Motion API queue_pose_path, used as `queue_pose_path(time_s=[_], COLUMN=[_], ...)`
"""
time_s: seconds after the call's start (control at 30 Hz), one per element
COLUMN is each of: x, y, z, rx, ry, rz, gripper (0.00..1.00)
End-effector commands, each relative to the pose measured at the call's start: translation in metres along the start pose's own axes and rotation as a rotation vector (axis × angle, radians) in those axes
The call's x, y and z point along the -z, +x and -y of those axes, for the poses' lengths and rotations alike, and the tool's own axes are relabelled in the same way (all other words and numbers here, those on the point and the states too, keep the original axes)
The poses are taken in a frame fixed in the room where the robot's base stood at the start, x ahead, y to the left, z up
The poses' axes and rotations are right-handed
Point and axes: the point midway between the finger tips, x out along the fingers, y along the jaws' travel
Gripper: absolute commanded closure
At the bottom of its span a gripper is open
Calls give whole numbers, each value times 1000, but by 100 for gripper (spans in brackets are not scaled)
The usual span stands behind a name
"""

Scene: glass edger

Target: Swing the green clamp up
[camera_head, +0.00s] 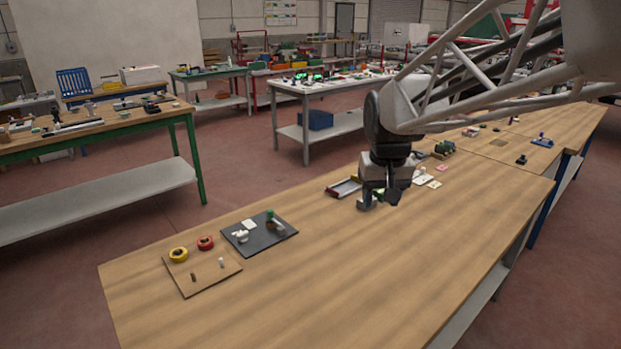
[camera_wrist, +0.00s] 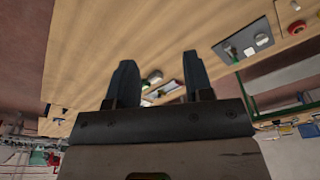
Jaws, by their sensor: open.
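A small green part (camera_head: 270,214) stands up from the dark board (camera_head: 240,243) on the left half of the table; it may be the green clamp, but it is too small to be sure. White pieces sit beside it on the board. The wrist view shows the board (camera_wrist: 228,43) at upper right, with a small green spot at its edge. My gripper (camera_head: 379,203) is open and empty above the middle of the table, well to the right of the board. In the wrist view its two fingers (camera_wrist: 158,62) are spread apart.
A wooden board (camera_head: 221,277) with yellow and red rings lies left of the dark board. A red-edged tray (camera_head: 344,187) lies just left of my gripper. The front of the table is clear.

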Motion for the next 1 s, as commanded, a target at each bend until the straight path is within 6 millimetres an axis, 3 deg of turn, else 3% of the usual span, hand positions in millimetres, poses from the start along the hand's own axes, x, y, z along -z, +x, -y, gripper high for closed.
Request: queue_pose_path(time_s=[0.1,0.47,1.0], x=[31,114,225], y=[9,39,110], z=[13,54,133], rx=[3,10,17], ry=[-19,-71,-148], rz=[12,41,85], gripper=[53,53,53])
